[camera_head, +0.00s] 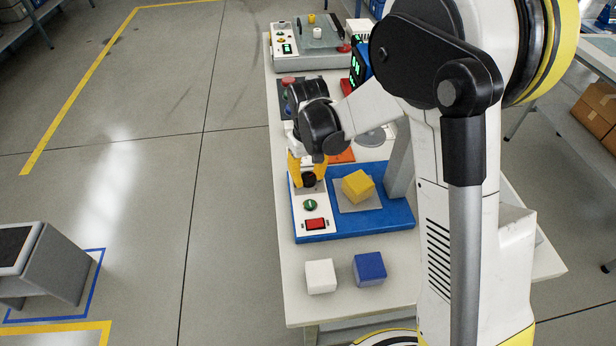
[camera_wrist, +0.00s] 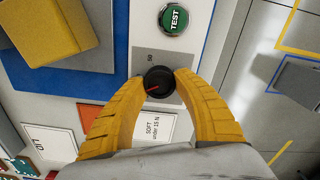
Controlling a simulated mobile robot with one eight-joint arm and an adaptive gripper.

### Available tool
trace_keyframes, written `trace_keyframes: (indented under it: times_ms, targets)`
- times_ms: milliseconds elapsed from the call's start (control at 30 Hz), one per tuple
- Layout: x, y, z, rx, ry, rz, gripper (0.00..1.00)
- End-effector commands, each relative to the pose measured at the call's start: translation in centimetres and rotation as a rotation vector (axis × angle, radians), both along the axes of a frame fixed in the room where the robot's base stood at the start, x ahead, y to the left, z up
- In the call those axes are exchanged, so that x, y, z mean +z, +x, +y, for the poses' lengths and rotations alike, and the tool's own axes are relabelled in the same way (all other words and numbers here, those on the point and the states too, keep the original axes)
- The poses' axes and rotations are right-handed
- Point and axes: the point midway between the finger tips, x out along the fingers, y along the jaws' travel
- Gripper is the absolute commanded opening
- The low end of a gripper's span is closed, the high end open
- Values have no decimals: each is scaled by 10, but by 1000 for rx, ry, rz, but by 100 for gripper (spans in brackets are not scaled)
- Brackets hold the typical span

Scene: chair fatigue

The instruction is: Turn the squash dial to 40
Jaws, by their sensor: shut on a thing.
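The squash dial is a round black knob (camera_wrist: 159,86) with a red pointer line, set on a white panel. In the wrist view its pointer points left and slightly down, and a "50" mark shows above the knob. My gripper (camera_head: 308,174) has yellow fingers, and they close around the knob from both sides, also in the wrist view (camera_wrist: 160,90). In the head view the knob (camera_head: 309,180) shows between the fingertips, partly hidden. The other scale marks are hidden or too small to read.
A green TEST button (camera_wrist: 174,16) and a red switch (camera_head: 315,224) sit on the same panel. A yellow cube (camera_head: 358,186) rests on a grey plate beside it. White (camera_head: 321,276) and blue (camera_head: 370,268) cubes stand at the table's near end.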

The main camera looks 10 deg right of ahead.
Motion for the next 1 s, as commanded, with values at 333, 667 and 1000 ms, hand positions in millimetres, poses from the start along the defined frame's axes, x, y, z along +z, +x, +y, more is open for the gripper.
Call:
trace_keyframes:
  times_ms: [333,667,1000]
  targets:
    - [0,0,-1,-293,0,0,5]
    - [0,0,-1,-465,0,0,5]
    - [0,0,-1,-516,0,0,5]
